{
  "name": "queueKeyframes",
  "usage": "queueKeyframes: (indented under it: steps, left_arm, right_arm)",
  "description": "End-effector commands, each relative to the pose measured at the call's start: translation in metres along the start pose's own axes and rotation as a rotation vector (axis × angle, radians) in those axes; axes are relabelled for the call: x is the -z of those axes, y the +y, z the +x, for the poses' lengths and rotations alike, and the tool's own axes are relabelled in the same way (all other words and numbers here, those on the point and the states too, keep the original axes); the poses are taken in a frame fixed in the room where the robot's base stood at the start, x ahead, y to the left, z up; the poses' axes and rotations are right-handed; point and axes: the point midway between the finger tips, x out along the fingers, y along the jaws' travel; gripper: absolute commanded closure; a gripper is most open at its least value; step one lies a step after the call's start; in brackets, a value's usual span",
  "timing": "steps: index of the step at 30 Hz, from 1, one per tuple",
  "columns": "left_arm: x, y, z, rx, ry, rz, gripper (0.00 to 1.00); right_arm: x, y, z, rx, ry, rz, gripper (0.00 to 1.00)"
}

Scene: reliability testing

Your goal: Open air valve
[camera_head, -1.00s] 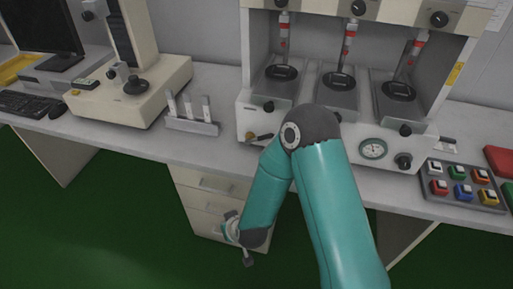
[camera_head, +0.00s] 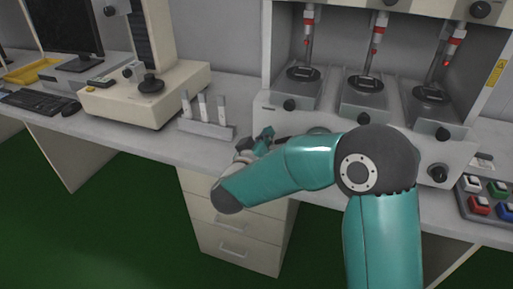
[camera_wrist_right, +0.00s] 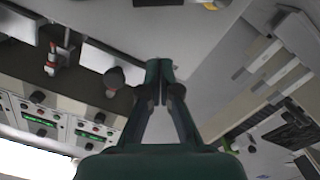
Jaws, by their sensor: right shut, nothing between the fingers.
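The white test machine (camera_head: 262,101) stands on the bench, with three weighted stations and black knobs along its front. My right gripper (camera_head: 266,135) is in front of the machine's lower left corner, near the bench's front edge. It is shut and empty; in the wrist view its fingers (camera_wrist_right: 162,72) meet with nothing between them. The small brass-coloured air valve at that corner is hidden behind my gripper and arm in the head view. I cannot tell whether the gripper touches it. The pressure gauge is hidden behind my arm. My left gripper is not in view.
A rack with three white pieces (camera_head: 207,130) stands just left of the gripper. A beige instrument (camera_head: 185,88), a keyboard (camera_head: 38,101) and a monitor (camera_head: 63,28) are further left. A button box (camera_head: 486,200) lies at the right. Drawers (camera_head: 240,225) are below the bench.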

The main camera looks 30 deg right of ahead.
Motion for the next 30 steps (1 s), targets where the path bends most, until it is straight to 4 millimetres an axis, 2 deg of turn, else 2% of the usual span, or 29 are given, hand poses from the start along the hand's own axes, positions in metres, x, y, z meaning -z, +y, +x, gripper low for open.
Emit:
queueKeyframes:
  steps: [4,7,13,23,24,26,30]
  left_arm:
    - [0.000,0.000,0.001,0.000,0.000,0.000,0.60]
    - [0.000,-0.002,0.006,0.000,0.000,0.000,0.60]
    - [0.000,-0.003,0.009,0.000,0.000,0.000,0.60]
    - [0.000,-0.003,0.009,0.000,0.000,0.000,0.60]
    - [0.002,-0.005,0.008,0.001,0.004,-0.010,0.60]
    - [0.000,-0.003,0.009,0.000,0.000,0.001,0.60]
    - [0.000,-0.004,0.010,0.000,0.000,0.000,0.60]
  right_arm:
    - [-0.001,0.000,0.031,-0.003,-0.001,0.000,1.00]
    - [-0.020,-0.002,0.033,0.002,-0.002,-0.005,1.00]
    - [-0.036,-0.002,0.037,0.003,0.000,-0.003,1.00]
    - [-0.039,-0.002,0.037,0.003,0.001,0.000,1.00]
    - [-0.032,-0.015,0.022,0.013,0.007,-0.001,1.00]
    - [-0.036,-0.007,0.031,0.005,0.003,0.000,1.00]
    - [-0.037,-0.006,0.035,0.009,0.005,0.010,1.00]
